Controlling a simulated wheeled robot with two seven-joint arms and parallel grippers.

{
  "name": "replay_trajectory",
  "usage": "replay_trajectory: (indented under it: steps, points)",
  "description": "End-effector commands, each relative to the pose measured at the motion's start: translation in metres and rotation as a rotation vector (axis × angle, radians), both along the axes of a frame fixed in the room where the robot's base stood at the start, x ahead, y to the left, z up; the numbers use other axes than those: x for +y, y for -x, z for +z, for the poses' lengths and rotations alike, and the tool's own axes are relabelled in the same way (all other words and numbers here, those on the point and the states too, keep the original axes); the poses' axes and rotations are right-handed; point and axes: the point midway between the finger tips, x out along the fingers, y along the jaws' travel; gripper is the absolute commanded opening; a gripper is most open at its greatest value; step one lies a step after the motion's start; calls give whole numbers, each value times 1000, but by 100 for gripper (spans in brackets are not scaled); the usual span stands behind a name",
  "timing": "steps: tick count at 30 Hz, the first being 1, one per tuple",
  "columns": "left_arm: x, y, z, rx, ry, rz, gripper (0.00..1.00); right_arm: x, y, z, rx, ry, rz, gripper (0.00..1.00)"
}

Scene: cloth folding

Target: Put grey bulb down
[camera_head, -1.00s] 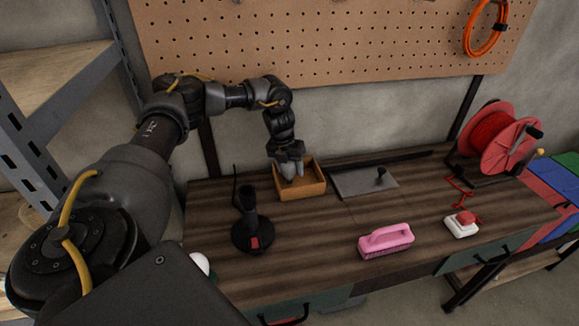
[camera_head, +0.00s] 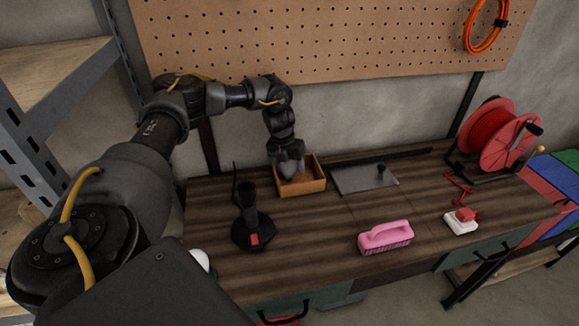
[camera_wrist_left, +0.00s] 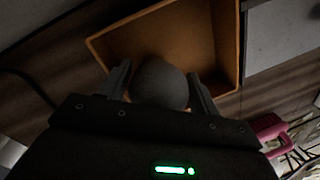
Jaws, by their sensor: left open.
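The grey bulb (camera_wrist_left: 160,84) is a dark grey round shape in the left wrist view, between the two fingers of my left gripper (camera_wrist_left: 160,88). The fingers are open, one on each side of it. Whether either finger touches it, I cannot tell. The wooden box (camera_wrist_left: 165,38) lies around and beyond the bulb, and its open inside is visible. In the head view my left gripper (camera_head: 290,172) points down at the left part of the small wooden box (camera_head: 306,188). The bulb's underside is hidden. My right gripper is not in view.
A black stand with a red button (camera_head: 253,238) is left of the box. A grey plate (camera_head: 362,180) lies right of it. A pink brush (camera_head: 384,237), a white-and-red item (camera_head: 461,222) and a red reel (camera_head: 492,135) are farther right. The table's middle is clear.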

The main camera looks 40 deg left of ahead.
Motion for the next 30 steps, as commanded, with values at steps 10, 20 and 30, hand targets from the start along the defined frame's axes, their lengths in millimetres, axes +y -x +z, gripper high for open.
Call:
replay_trajectory:
  steps: [10,20,30]
  points:
    - [4,5,52,-6,1,0,62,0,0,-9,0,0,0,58]
    - [6,11,83,-1,1,0,62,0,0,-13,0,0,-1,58]
    - [6,11,84,-1,0,0,62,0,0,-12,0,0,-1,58]
